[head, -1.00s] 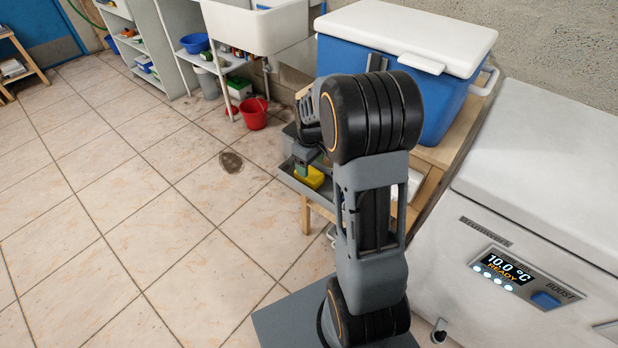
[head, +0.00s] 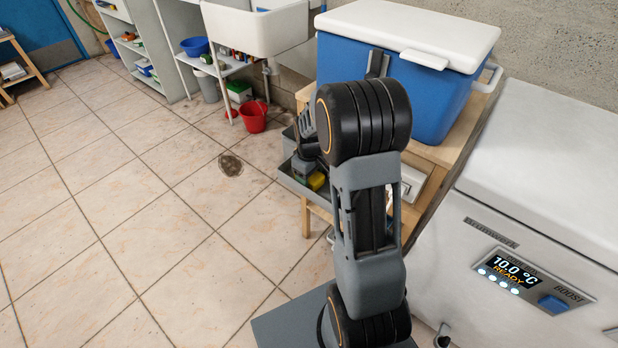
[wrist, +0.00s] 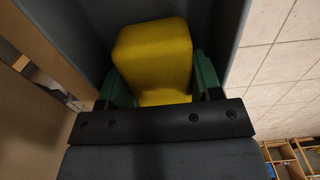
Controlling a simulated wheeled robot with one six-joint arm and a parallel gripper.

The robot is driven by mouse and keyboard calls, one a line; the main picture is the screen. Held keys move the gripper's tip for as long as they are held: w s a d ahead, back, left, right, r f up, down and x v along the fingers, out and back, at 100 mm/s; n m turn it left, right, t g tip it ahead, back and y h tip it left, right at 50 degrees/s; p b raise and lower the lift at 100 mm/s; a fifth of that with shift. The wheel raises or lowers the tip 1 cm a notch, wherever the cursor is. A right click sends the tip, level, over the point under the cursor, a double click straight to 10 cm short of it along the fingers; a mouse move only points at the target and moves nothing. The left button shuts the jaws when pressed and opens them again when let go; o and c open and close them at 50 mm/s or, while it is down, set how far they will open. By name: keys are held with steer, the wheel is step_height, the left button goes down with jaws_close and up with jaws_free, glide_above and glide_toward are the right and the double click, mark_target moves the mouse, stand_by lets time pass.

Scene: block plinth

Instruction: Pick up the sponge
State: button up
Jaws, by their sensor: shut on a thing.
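The sponge is a yellow block (wrist: 152,52), seen large in the wrist view between two green fingers. My gripper (wrist: 158,82) is shut on it, one finger against each side. In the head view a small yellow part of the sponge (head: 317,181) shows in a grey tray (head: 292,184), and my gripper (head: 306,172) is down over it, partly hidden by my arm. The sponge's underside is hidden, so I cannot tell whether it touches the tray floor.
The tray is beside a wooden stand (head: 436,152) carrying a blue cooler (head: 430,95) with a white lid. A white chest unit (head: 540,160) stands at right. A red bucket (head: 253,117) is behind. The tiled floor (head: 120,220) at left is clear.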

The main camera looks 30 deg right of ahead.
steer(key=shift+r+p, duration=1.6)
steer(key=shift+r, duration=3.45)
